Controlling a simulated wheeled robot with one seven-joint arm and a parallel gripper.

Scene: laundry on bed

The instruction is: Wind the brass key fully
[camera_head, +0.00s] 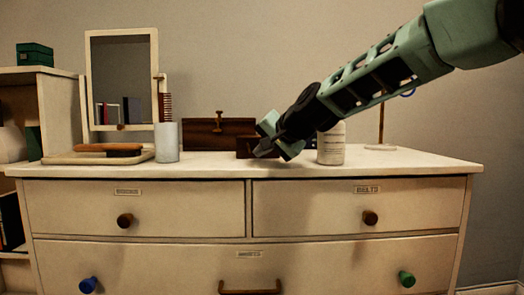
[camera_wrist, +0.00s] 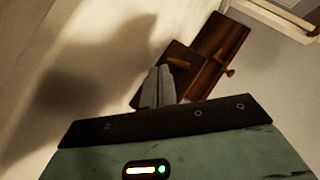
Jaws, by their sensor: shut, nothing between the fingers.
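A dark brown wooden box (camera_head: 200,133) stands on the dresser top, with a T-shaped brass piece (camera_head: 218,116) rising from it that looks like the key. In the wrist view the wooden body (camera_wrist: 218,45) shows a brass piece (camera_wrist: 226,71) at its edge. A smaller dark wooden part (camera_head: 243,147) sits in front; in the wrist view this part (camera_wrist: 188,60) carries a brownish peg (camera_wrist: 178,63). My gripper (camera_head: 266,150) is shut and empty beside the smaller part. Its fingertips (camera_wrist: 158,76) overlap that part in the wrist view; I cannot tell whether they touch.
A white bottle (camera_head: 331,145) stands close to my gripper on the right, with a thin brass stand (camera_head: 381,125) behind it. The dresser's front edge is clear.

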